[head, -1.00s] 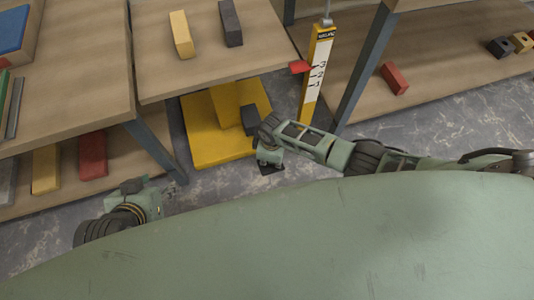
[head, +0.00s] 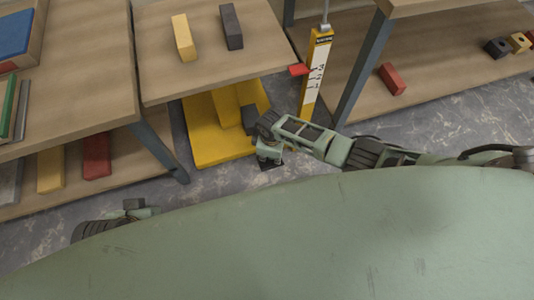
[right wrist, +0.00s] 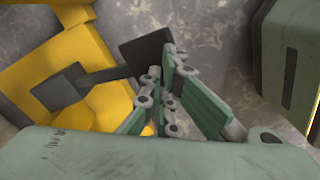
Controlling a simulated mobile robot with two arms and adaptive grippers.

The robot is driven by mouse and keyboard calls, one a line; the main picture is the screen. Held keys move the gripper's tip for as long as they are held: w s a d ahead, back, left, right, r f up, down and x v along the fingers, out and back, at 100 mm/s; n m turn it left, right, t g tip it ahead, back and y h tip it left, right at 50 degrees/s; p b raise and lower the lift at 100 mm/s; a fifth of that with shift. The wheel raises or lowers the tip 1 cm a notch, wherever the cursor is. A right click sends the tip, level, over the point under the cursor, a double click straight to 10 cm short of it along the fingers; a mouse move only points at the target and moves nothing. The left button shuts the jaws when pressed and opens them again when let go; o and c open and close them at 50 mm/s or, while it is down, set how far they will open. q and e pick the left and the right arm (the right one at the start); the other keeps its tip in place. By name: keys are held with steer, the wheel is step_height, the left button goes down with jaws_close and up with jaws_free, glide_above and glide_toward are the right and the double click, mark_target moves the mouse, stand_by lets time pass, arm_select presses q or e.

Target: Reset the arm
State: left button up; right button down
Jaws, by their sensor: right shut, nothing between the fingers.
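My right arm reaches in from the right in the head view, in front of the yellow lift. My right gripper (head: 270,162) hangs at its end, over the floor beside the lift's yellow base. In the right wrist view, the gripper's green fingers (right wrist: 163,88) are drawn together with nothing between them. Part of my left arm (head: 118,217) shows at the lower left of the head view, mostly hidden by my own body. My left gripper cannot be made out.
The yellow lift (head: 205,140) stands under a wooden shelf (head: 205,70) holding a yellow and a dark block. A yellow post with a scale (head: 317,70) stands right of it. A red brick (head: 392,79) lies on the right shelf. Grey floor is open between.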

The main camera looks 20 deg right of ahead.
steer(key=shift+s+a, duration=0.1)
stand_by(0.5)
